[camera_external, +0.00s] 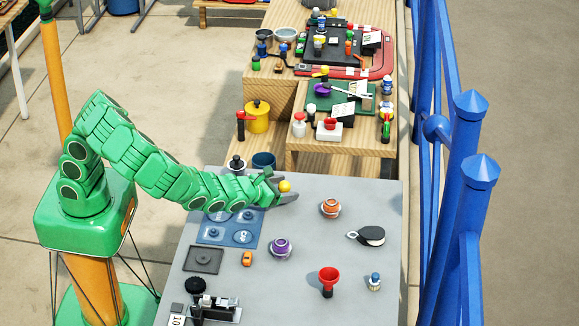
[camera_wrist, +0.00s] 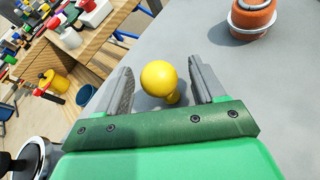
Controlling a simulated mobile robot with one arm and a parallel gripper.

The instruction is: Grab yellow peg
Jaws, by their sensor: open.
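The yellow peg (camera_wrist: 159,78) has a round ball top and a narrower stem below it. In the wrist view it stands between the two grey fingers of my gripper (camera_wrist: 164,88), with a visible gap on each side. My gripper is open and touches neither side of the ball as far as I can see. The lower stem is partly hidden behind the green palm edge. In the external view the yellow peg (camera_external: 285,186) shows at my gripper (camera_external: 288,193), over the far part of the grey table (camera_external: 330,260).
An orange round piece (camera_external: 330,208) is right of my gripper; a purple one (camera_external: 281,248) is nearer. A red funnel-shaped piece (camera_external: 328,281), a black-and-white pulley-like piece (camera_external: 368,236) and a blue mat (camera_external: 213,235) lie around. A blue railing (camera_external: 470,200) runs along the right.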

